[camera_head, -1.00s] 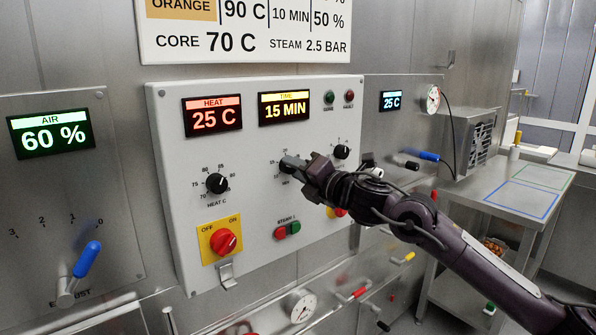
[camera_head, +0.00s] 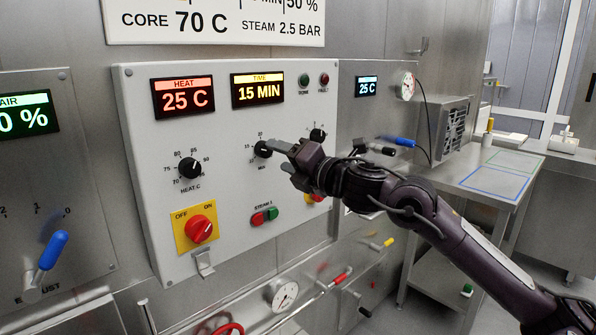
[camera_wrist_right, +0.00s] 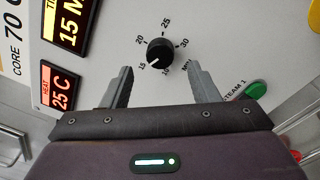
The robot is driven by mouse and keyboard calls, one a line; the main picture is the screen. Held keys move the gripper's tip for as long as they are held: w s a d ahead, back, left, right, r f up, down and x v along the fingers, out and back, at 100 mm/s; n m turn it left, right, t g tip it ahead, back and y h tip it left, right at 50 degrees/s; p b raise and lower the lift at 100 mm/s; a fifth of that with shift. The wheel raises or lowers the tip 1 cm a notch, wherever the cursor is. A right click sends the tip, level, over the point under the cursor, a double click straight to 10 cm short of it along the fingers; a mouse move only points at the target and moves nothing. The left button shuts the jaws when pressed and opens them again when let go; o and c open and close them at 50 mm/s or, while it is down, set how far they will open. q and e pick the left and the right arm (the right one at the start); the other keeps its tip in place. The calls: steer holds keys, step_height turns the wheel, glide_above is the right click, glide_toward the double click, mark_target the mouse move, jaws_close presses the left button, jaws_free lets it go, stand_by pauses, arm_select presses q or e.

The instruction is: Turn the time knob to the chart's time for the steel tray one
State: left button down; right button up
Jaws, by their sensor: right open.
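The black time knob (camera_head: 262,149) is on the white control panel (camera_head: 150,215), under the yellow TIME display (camera_head: 258,90) reading 15 MIN. In the wrist view the knob (camera_wrist_right: 160,51) has its white pointer toward 15 on a dial marked 15, 20, 25 and 30. My right gripper (camera_head: 277,153) is open in front of the knob. In the wrist view its fingers (camera_wrist_right: 160,82) stand apart on either side below the knob, without visible contact. The chart (camera_head: 215,24) is cropped; CORE 70 C and STEAM 2.5 BAR show, but no tray name. My left gripper is out of view.
The heat knob (camera_head: 190,168) and red switch (camera_head: 201,229) are to the left on the panel. Steam buttons (camera_head: 264,216) lie below the time knob. Another small black knob (camera_head: 317,134) is partly behind my gripper. A steel table (camera_head: 480,180) stands right.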

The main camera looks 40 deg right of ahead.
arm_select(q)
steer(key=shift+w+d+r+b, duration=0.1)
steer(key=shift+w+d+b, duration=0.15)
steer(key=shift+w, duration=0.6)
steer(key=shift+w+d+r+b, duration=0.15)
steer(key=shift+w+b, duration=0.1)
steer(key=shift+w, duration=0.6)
arm_select(e)
steer(key=shift+s+d+f, duration=0.1)
steer(key=shift+s+d, duration=0.05)
steer(key=shift+s, duration=0.85)
steer(key=shift+s+d, duration=0.15)
steer(key=shift+s, duration=0.85)
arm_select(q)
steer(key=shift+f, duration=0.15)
